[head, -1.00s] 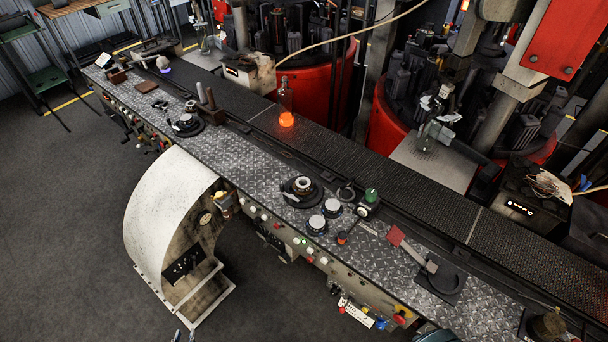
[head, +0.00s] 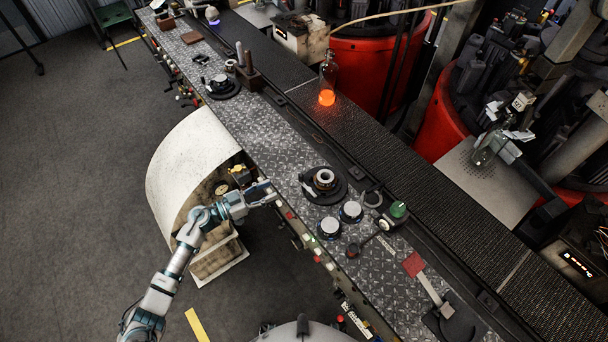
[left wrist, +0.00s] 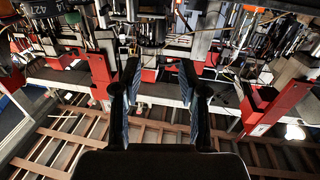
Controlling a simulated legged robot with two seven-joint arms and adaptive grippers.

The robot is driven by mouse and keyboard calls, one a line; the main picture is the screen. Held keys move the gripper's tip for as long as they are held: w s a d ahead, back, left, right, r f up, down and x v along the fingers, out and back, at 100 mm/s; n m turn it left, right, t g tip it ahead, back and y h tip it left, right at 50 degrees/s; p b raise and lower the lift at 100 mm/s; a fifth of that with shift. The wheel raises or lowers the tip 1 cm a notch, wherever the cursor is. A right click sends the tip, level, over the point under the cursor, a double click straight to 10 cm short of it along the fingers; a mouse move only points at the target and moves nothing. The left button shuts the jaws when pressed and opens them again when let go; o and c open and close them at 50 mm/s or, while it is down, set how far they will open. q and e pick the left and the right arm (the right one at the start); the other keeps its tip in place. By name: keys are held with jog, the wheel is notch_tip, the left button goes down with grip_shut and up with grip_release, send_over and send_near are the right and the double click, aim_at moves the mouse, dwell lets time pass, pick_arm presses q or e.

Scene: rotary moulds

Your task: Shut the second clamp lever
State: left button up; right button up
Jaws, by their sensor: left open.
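My left gripper (head: 268,194) is open and empty, beside the front edge of the metal bench (head: 275,150). In the left wrist view its two fingers (left wrist: 160,68) stand apart with nothing between them. A round black fixture with a metal ring (head: 325,182) sits on the bench, to the right of the gripper and apart from it. A similar black fixture (head: 221,87) stands farther back along the bench. A lever with a red flat end (head: 414,264) lies at the lower right on a dark base. I cannot tell which part is the second clamp lever. My right gripper is not in view.
Two round pale-topped knobs (head: 330,226) and a green knob (head: 398,210) stand near the fixture. A dark conveyor (head: 400,175) carries a bottle with a glowing orange base (head: 327,95). A curved white cover (head: 185,160) stands in front of the bench, near my left arm.

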aim_at(300, 175)
pick_arm(q)
jog(key=x, duration=0.6)
jog(key=shift+w+a+f, duration=0.1)
jog(key=shift+w, duration=0.25)
jog(key=x, duration=0.4)
jog(key=s+x, duration=0.1)
jog(key=x, duration=0.1)
jog(key=shift+w+d, duration=0.1)
jog(key=shift+d, duration=0.4)
jog(key=shift+w+d, duration=0.1)
jog(key=shift+d, duration=0.1)
jog(key=shift+a, duration=1.1)
jog(key=c, duration=0.7)
grip_shut()
jog(key=shift+d, duration=0.6)
jog(key=shift+a, duration=0.1)
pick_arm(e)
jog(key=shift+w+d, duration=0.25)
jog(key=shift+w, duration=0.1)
